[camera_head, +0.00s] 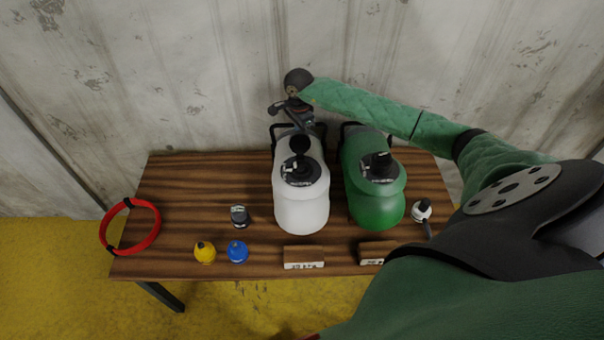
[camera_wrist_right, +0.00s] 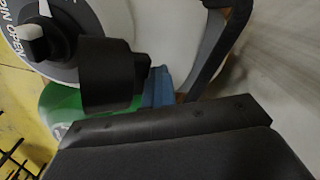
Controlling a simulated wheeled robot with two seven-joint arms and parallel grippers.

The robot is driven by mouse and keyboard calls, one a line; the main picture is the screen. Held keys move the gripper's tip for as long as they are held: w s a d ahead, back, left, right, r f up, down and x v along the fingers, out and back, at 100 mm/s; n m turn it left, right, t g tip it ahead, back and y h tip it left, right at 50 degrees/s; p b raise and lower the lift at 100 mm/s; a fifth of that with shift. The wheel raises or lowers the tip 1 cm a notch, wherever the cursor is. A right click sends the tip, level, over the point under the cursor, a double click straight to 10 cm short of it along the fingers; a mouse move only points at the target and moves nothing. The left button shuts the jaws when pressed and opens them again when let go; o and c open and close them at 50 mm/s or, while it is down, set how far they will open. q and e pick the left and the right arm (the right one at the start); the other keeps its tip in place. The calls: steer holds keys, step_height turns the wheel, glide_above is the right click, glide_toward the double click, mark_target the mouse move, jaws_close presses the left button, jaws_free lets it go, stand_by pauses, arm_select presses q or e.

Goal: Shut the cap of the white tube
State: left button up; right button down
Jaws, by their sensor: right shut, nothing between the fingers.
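The white tube (camera_head: 302,208) lies on the wooden table and has a round valve plate (camera_head: 300,172) on its top. Its black cap (camera_head: 299,144) stands raised at the plate's far edge, open. In the right wrist view the plate (camera_wrist_right: 72,68) carries a black knob (camera_wrist_right: 36,42), and a black cylindrical part, probably the cap (camera_wrist_right: 110,76), is beside it. My right gripper (camera_head: 301,122) is shut and empty, just behind the cap, over the tube's far end. Whether it touches the cap cannot be told. My left gripper is not in view.
A green tube (camera_head: 375,205) lies close on the right. Black handles (camera_head: 283,128) stand at the far ends. A red ring (camera_head: 104,232), yellow (camera_head: 205,252) and blue (camera_head: 237,251) items and labelled blocks (camera_head: 303,265) are on the table. A wall (camera_head: 200,80) stands close behind.

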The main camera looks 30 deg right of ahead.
mark_target(300, 134)
steer(key=shift+s+a+r, duration=0.25)
steer(key=shift+s+a, duration=0.15)
steer(key=shift+s, duration=0.15)
steer(key=shift+s+a+r, duration=0.25)
steer(key=shift+s+a, duration=0.15)
steer(key=shift+s, duration=0.15)
steer(key=shift+s+a+r, duration=0.1)
steer(key=shift+s+r, duration=0.1)
steer(key=shift+r, duration=0.1)
steer(key=shift+s+a+r+p, duration=0.35)
steer(key=shift+s+a+r, duration=0.05)
steer(key=shift+s+r, duration=0.3)
steer(key=shift+s+a+r, duration=0.2)
steer(key=shift+s+r, duration=0.2)
steer(key=shift+r, duration=0.35)
